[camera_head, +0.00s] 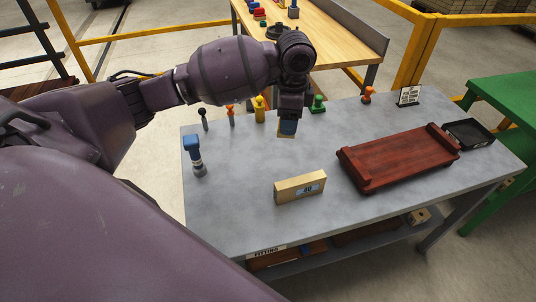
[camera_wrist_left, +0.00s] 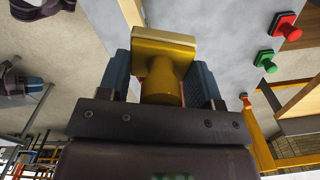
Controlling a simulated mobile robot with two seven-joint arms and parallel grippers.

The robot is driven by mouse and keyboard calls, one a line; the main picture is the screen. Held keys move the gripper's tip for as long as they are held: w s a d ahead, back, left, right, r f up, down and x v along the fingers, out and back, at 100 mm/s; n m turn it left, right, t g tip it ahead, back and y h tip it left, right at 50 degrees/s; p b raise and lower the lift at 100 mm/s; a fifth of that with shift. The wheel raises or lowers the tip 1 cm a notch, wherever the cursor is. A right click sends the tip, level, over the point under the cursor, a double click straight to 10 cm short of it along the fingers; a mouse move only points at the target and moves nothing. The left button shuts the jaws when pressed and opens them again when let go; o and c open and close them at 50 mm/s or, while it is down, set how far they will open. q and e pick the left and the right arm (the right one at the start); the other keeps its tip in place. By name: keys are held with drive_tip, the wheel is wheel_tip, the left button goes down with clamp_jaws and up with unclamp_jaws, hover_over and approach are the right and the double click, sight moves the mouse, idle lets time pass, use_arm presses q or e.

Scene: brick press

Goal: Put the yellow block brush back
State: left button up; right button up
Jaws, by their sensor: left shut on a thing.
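My left gripper (camera_head: 288,127) is shut on the yellow block brush and points down over the back middle of the grey table. In the left wrist view the yellow block brush (camera_wrist_left: 165,50) has a square plate and a rounded handle, and the handle sits between the two blue fingers (camera_wrist_left: 162,82). In the head view only the edge of its plate (camera_head: 286,135) shows below the fingers; it appears to be above the table top, but the gap is hard to judge. My right gripper is in neither view.
Several small tools stand along the back edge, among them a yellow one (camera_head: 260,111), a green one (camera_head: 318,105) and an orange-red one (camera_head: 368,95).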

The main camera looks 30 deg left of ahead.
use_arm(q)
drive_tip(key=w+a+f+m+b, duration=0.1)
drive_tip(key=w+a+m+b, duration=0.4)
drive_tip(key=m, duration=0.6)
drive_tip(key=w+a+f+m+b, duration=0.15)
drive_tip(key=a+m, duration=0.45)
drive_tip(key=m, duration=0.6)
drive_tip(key=f, duration=0.6)
drive_tip(key=f+b, duration=0.1)
drive_tip(key=f, duration=1.2)
drive_tip(key=shift+w+a+b, duration=0.2)
drive_tip(key=shift+w+b, duration=0.15)
drive_tip(key=shift+w, duration=0.05)
drive_tip(key=shift+f, duration=0.2)
drive_tip(key=o, duration=0.8)
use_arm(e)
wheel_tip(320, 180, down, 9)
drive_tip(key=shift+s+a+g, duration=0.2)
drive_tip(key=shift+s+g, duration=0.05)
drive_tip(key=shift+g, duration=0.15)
